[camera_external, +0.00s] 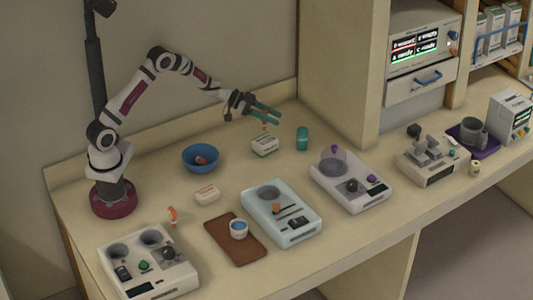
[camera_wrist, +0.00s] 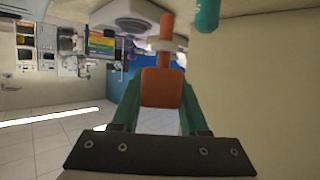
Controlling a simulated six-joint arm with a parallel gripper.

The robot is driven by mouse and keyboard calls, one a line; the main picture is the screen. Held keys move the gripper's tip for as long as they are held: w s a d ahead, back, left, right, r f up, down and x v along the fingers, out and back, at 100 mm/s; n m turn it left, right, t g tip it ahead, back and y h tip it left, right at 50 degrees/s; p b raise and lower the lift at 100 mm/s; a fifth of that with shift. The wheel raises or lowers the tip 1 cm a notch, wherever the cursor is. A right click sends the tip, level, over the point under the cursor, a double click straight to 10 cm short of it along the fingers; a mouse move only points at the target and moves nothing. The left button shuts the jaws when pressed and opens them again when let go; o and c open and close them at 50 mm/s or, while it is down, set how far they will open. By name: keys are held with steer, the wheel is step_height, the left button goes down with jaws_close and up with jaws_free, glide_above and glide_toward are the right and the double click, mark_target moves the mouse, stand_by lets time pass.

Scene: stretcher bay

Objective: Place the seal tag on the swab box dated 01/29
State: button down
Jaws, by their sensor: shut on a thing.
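My gripper (camera_external: 265,112) has teal fingers and is shut on the orange seal tag (camera_wrist: 160,88), which has a wide block and a narrow stem with a pale collar. In the external view a bit of the tag (camera_external: 264,127) shows just below the fingers. Beneath it a white swab box (camera_external: 265,146) with a printed label stands on the bench; I cannot tell whether the tag touches it. A second white box (camera_external: 207,194) lies nearer the front. The dates on both boxes are too small to read.
A teal cylinder (camera_external: 302,138) stands just right of the far box. A blue bowl (camera_external: 200,166) with a reddish thing in it is to its left. White devices (camera_external: 350,181) and a brown tray (camera_external: 235,252) fill the front. A small orange-and-white item (camera_external: 172,216) stands near the left.

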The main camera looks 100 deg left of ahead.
steer(key=a+f, duration=0.1)
steer(key=f, duration=0.1)
steer(key=a+f, duration=0.1)
steer(key=f, duration=0.1)
steer(key=a+f, duration=0.1)
steer(key=shift+s+a+f, duration=0.3)
steer(key=shift+f, duration=0.3)
steer(key=shift+f, duration=0.15)
steer(key=shift+c, duration=2.1)
jaws_free()
